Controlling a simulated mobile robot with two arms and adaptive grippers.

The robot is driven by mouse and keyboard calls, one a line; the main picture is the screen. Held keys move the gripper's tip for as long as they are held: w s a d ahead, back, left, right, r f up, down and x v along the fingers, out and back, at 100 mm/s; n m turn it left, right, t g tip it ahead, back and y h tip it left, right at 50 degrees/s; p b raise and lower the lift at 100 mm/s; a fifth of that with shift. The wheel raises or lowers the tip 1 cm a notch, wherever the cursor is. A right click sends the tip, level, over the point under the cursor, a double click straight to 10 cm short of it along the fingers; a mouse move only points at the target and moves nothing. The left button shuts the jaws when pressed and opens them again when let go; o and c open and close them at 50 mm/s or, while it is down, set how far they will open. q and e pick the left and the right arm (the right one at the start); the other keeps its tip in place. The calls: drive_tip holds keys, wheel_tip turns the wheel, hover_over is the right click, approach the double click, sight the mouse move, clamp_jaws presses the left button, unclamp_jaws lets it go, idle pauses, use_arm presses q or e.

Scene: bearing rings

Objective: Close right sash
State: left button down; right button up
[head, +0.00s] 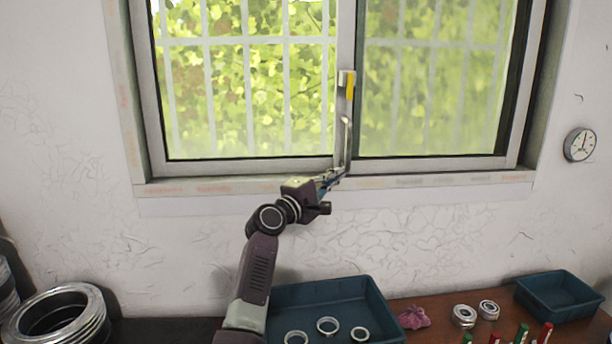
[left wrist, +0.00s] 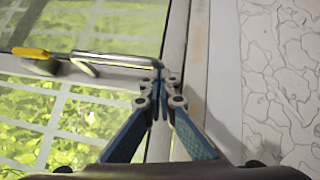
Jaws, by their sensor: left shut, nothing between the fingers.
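The window's right sash (head: 430,85) shows beside the brighter left pane (head: 245,85); a dark strip runs down its right side. At the middle stile are a yellow-marked latch (head: 350,86) and an upright metal bar handle (head: 347,140). In the left wrist view the yellow latch (left wrist: 30,54) and the bar handle (left wrist: 115,62) lie to the left. My left gripper (head: 337,175) is shut and empty at the handle's lower end, just above the sill. Its closed tips (left wrist: 160,82) look close to the bar; I cannot tell whether they touch. My right gripper is out of view.
Below the window are a blue tray (head: 380,295) with several rings, a smaller blue tray (head: 560,297), a pink cloth (head: 414,318) and loose bearings (head: 464,315). Large metal rings (head: 58,317) stand at lower left. A clock (head: 580,144) hangs at right.

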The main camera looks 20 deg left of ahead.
use_arm(q)
drive_tip(key=d, duration=0.1)
drive_tip(key=w+d, duration=0.1)
drive_tip(key=d, duration=0.1)
drive_tip(key=shift+w+d+r, duration=0.1)
drive_tip(key=shift+w+d, duration=0.1)
drive_tip(key=shift+w, duration=0.05)
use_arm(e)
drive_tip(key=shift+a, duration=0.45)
